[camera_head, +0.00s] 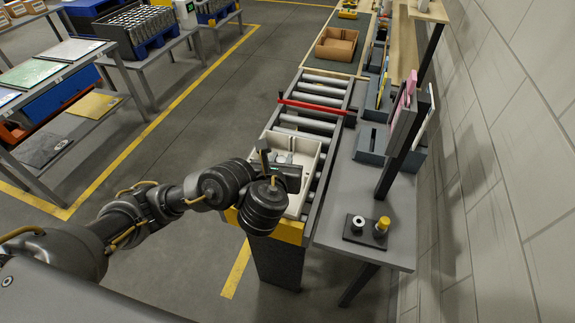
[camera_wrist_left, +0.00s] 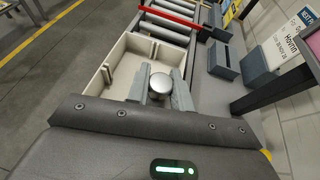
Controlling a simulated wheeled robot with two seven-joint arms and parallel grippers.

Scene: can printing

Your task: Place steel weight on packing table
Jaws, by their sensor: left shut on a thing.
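My left gripper (camera_head: 286,160) is shut on the steel weight (camera_wrist_left: 160,86), whose round shiny top shows between the two grey fingers in the left wrist view. The gripper is over a cream-white box (camera_head: 308,152) on the roller conveyor, which also shows in the left wrist view (camera_wrist_left: 112,60). I cannot tell how high the weight is above the box floor. In the head view my gripper and wrist mostly hide the weight. The grey packing table (camera_head: 365,205) is to the right of the conveyor. My right gripper is not in view.
A dark plate with a silver-white piece (camera_head: 359,223) and a yellow piece (camera_head: 381,227) is on the table's near end. Grey bins (camera_head: 371,143) and a dark post (camera_head: 395,170) stand farther back. A red bar (camera_head: 312,107) crosses the conveyor (camera_head: 322,78). The table's middle is clear.

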